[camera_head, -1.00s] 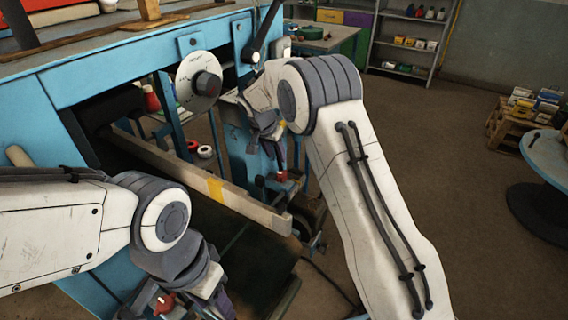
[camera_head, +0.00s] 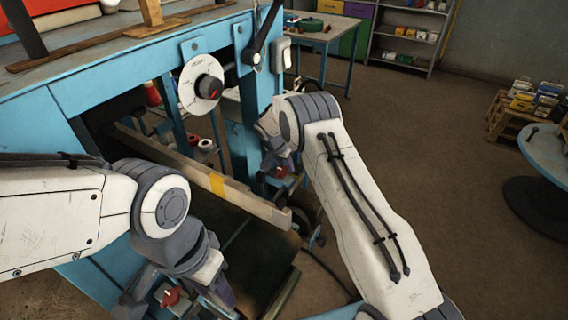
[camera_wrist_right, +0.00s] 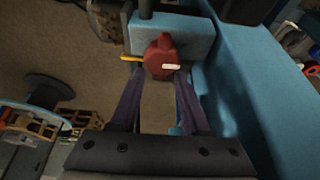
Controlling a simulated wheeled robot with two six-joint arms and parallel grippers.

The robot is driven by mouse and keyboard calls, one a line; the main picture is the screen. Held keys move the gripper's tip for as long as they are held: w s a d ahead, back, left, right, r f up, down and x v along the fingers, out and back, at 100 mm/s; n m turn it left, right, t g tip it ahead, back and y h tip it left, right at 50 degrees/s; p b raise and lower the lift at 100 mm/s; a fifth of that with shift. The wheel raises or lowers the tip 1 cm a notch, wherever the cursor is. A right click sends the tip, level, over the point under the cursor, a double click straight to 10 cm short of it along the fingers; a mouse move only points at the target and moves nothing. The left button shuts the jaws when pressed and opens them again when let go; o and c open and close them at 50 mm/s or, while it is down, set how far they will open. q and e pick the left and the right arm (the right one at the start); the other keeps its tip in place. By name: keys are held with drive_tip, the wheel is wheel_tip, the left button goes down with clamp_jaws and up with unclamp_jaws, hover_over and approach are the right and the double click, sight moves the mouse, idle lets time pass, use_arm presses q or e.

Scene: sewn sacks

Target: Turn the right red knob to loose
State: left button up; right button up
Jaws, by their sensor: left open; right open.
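The right red knob (camera_head: 281,172) sits on a blue housing low on the blue machine, beyond the wooden bar. In the right wrist view the red knob (camera_wrist_right: 161,58) has a pale mark on its right side. My right gripper (camera_wrist_right: 158,78) is open, its two dark fingers pointing at the knob, one to each side of it and seemingly just short of it. In the head view my right gripper (camera_head: 277,156) is partly hidden by its own wrist. The left red knob (camera_head: 171,297) shows at the bottom left. My left gripper (camera_head: 190,299) is open close around it; contact cannot be told.
The wooden bar (camera_head: 187,177) with a yellow band lies between my arms. A white dial with a dark knob (camera_head: 202,86) and a black lever (camera_head: 262,35) are above. The blue machine wall (camera_wrist_right: 238,85) stands close right of my right gripper.

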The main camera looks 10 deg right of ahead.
clamp_jaws()
drive_tip(key=shift+a, duration=0.15)
